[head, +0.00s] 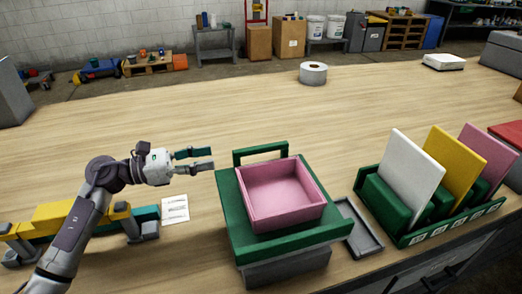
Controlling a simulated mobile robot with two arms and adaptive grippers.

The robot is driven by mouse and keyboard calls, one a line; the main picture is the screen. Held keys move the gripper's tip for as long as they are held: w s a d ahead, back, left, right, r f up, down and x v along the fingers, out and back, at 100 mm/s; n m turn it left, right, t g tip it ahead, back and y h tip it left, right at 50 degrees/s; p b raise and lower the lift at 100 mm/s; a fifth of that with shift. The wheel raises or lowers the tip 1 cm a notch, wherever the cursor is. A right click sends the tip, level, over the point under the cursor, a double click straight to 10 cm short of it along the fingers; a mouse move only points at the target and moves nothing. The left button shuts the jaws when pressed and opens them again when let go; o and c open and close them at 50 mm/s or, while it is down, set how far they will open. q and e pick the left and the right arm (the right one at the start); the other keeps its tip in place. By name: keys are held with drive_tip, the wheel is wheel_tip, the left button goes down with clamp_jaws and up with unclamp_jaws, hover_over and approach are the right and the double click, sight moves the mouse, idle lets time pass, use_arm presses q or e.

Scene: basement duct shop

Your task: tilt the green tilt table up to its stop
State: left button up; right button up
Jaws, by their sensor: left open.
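The green tilt table (230,206) sits on a grey base (288,268) near the front of the wooden bench. A green bar handle stands at its back edge and a green lip runs along its front. It looks about level, though a slight tilt is hard to rule out. A pink open box (284,221) rests on it and looks empty. My left gripper (212,158) is open and empty, to the left of the handle and apart from it. Its fingers point right, toward the handle. My right gripper is not in view.
A shallow grey tray (375,248) lies just right of the tilt table. A green rack (398,240) farther right holds white, yellow and pink panels. A white card (175,209) and a yellow-and-teal item (52,214) lie left. A tape roll (313,73) stands at the back; the bench between is clear.

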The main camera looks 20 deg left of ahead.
sight(258, 147)
use_arm(q)
drive_tip(key=p+x, duration=0.1)
drive_tip(key=x, duration=0.3)
drive_tip(key=p+x, duration=0.1)
drive_tip(key=x, duration=0.3)
drive_tip(key=p+x, duration=0.2)
drive_tip(key=x, duration=0.2)
drive_tip(key=shift+d+r, duration=0.3)
drive_tip(key=shift+d, duration=0.05)
drive_tip(key=shift+w+d+f, duration=0.1)
drive_tip(key=shift+w+d, duration=0.1)
drive_tip(key=shift+d, duration=0.05)
drive_tip(key=shift+c, duration=0.4)
clamp_jaws()
